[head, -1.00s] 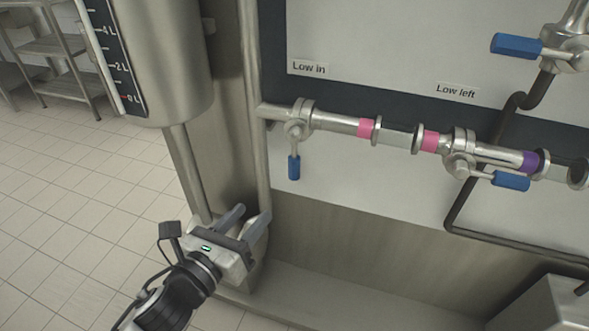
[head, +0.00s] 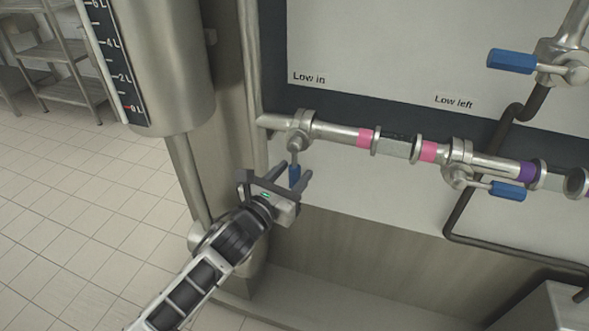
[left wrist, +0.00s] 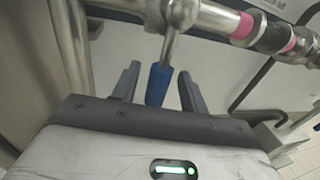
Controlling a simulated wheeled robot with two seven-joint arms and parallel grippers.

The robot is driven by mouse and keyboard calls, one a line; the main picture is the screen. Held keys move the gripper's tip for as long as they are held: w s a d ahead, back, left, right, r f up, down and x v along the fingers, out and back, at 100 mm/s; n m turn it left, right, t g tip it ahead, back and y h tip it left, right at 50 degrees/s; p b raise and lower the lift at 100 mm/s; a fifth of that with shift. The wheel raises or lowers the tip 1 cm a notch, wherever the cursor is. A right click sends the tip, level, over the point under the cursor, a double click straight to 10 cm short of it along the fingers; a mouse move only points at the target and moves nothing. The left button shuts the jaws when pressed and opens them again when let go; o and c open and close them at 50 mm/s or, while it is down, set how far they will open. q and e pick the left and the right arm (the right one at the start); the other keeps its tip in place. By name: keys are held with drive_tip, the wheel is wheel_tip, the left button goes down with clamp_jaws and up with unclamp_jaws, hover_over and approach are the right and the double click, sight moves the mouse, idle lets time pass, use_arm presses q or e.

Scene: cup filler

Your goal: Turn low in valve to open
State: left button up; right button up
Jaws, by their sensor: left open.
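The low in valve (head: 298,132) sits on the pipe under the "Low in" label (head: 309,77). Its blue handle (head: 294,175) hangs straight down, across the line of the pipe. My left gripper (head: 279,178) is open, just below the valve, with its fingers pointing up. In the left wrist view, the blue handle (left wrist: 158,85) lies between the two spread fingers (left wrist: 158,82), and neither finger clearly touches it. The lower end of the handle is close to the palm. My right gripper is out of view.
The low left valve's blue handle (head: 508,191) lies roughly along the pipe at right. Another blue handle (head: 511,61) is at upper right. A steel tank (head: 165,60) with a litre scale stands at left. A dark bent pipe (head: 449,222) runs below the low left valve.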

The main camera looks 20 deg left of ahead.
use_arm(q)
drive_tip(key=shift+w+d, duration=0.15)
drive_tip(key=shift+w, duration=0.5)
